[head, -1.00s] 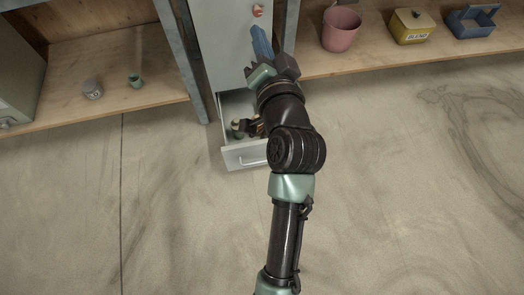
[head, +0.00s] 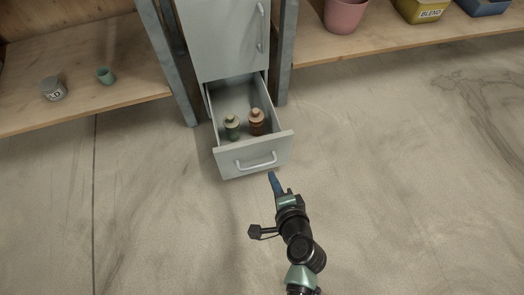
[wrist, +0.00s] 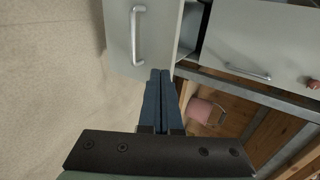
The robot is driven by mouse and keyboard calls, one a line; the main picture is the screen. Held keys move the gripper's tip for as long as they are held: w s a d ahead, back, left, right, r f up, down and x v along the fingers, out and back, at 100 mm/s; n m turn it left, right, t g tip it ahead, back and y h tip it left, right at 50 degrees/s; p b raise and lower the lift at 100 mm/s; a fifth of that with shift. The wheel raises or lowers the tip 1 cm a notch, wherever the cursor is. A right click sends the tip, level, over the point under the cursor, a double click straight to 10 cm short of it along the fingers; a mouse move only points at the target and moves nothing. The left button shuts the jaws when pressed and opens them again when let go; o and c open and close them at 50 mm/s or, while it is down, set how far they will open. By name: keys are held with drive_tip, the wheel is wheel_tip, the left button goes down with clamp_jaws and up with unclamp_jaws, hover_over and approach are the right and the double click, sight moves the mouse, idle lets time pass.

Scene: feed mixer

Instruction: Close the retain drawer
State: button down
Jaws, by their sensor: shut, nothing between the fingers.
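The retain drawer (head: 252,158) is a light grey drawer at the bottom of a grey cabinet, pulled well open toward me in the head view. Its metal bar handle (head: 257,161) is on the front panel. A green bottle (head: 232,127) and a brown bottle (head: 257,121) stand inside it. My gripper (head: 271,176) is just in front of the drawer's lower front edge, right of the handle, with its blue fingers together and empty. In the wrist view the fingers (wrist: 159,76) point at the drawer front (wrist: 118,50), near its edge; I cannot tell whether they touch it. The handle shows there too (wrist: 137,36).
The grey cabinet door (head: 225,38) above the drawer is shut. Metal posts (head: 172,68) flank the cabinet. Wooden shelves stand either side, with a grey jar (head: 53,88), a green cup (head: 105,75), a pink bucket (head: 345,13) and a yellow box (head: 420,10). The concrete floor is clear.

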drive_tip(key=b, duration=0.5)
approach(259, 144)
wheel_tip(259, 144, down, 4)
drive_tip(key=w, duration=0.2)
drive_tip(key=shift+w+a+r+b, duration=0.15)
drive_tip(key=shift+w+a, duration=0.2)
drive_tip(key=shift+w, duration=0.15)
drive_tip(key=shift+w+a+r+b, duration=0.1)
drive_tip(key=shift+w+a+b, duration=0.05)
drive_tip(key=shift+w+a, duration=0.3)
drive_tip(key=shift+w+a+r, duration=0.1)
drive_tip(key=shift+w+r, duration=0.05)
drive_tip(key=shift+w, duration=0.45)
